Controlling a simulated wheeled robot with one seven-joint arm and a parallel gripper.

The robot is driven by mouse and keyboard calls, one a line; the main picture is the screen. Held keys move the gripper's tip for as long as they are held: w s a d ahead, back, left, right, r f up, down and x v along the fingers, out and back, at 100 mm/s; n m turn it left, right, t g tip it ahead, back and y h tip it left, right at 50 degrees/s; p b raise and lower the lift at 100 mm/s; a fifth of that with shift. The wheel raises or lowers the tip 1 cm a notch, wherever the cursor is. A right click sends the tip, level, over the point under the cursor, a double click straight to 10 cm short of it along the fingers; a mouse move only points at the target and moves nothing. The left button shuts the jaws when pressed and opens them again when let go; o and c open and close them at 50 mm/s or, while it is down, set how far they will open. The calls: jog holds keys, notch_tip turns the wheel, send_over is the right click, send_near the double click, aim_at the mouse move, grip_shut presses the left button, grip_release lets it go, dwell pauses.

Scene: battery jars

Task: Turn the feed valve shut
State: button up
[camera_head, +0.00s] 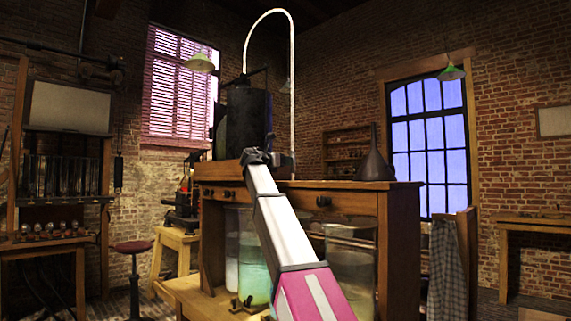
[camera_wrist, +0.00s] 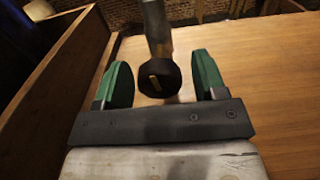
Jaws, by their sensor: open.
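A dark round knob (camera_wrist: 158,82) with a short yellow mark on its face shows in the wrist view, at the end of a grey metal stem. It looks like the feed valve, though no label is visible. My gripper (camera_wrist: 162,78) is open, with one green fingertip to each side of the knob and a visible gap on both sides. In the head view my gripper (camera_head: 256,157) is small, at the top of the wooden bench by the black tank (camera_head: 248,120). The knob cannot be made out there.
The wooden bench (camera_head: 340,184) has a dark funnel (camera_head: 375,166) on top at right. Glass jars (camera_head: 253,255) stand below. A thin pale pipe (camera_head: 292,100) arches over the tank. In the wrist view a wooden wall (camera_wrist: 50,85) rises close on the left; bare wood lies right.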

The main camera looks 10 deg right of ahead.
jog(key=shift+x, duration=0.85)
jog(key=c, duration=0.9)
jog(key=shift+m, duration=0.8)
jog(key=o, duration=0.9)
jog(key=shift+a, duration=0.1)
